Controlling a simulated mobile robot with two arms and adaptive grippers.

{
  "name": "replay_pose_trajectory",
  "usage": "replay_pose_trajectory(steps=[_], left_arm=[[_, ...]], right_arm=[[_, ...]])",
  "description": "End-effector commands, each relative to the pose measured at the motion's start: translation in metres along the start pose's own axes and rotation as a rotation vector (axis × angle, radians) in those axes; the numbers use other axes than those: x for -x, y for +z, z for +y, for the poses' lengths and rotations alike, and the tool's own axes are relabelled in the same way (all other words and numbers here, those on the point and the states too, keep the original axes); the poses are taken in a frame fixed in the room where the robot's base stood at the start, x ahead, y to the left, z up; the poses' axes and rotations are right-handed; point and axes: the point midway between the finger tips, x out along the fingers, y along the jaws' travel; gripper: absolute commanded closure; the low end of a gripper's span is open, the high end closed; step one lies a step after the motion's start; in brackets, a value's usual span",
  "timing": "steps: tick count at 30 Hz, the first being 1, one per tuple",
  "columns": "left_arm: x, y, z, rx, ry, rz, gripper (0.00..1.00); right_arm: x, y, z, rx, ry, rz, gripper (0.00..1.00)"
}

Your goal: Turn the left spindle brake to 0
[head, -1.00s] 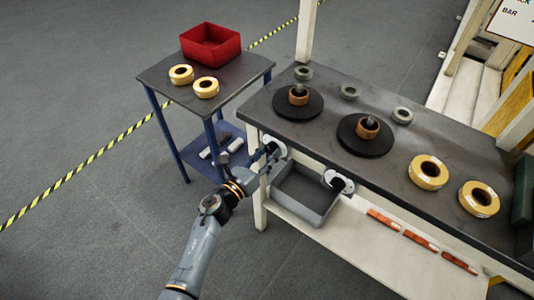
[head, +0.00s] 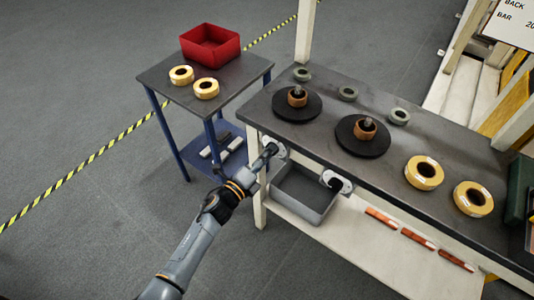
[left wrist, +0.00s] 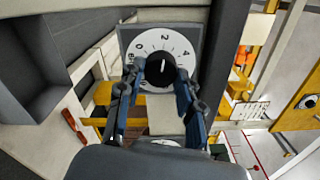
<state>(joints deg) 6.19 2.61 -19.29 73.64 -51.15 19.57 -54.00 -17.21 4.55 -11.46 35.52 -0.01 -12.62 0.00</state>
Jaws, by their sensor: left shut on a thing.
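The left spindle brake is a round white dial (left wrist: 148,43) with a black knob (left wrist: 160,69) on the bench's front edge. In the left wrist view its numbers 0, 2 and 4 can be read. The white mark on the knob points up, close to the 2. My left gripper (left wrist: 158,82) has its blue fingers on both sides of the knob and is shut on it. In the head view the gripper (head: 269,150) covers much of the left dial (head: 280,150). My right gripper is not in view.
A second brake dial (head: 347,186) with a black knob is to the right on the bench front. A grey bin (head: 318,213) sits below. Two dark discs (head: 283,109) and several tape rolls lie on the bench top (head: 395,160). A blue-legged side table (head: 160,87) stands at left.

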Motion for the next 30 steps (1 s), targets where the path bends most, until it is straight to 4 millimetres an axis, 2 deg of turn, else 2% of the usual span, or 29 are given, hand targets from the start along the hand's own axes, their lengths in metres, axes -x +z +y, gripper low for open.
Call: replay_pose_trajectory(steps=[18,30], left_arm=[[0.000,0.002,-0.001,0.582,0.002,-0.002,0.96],[0.001,0.002,-0.001,0.881,0.003,-0.003,0.96]], right_arm=[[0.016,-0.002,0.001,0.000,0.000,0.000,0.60],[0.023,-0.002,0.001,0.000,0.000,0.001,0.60]])
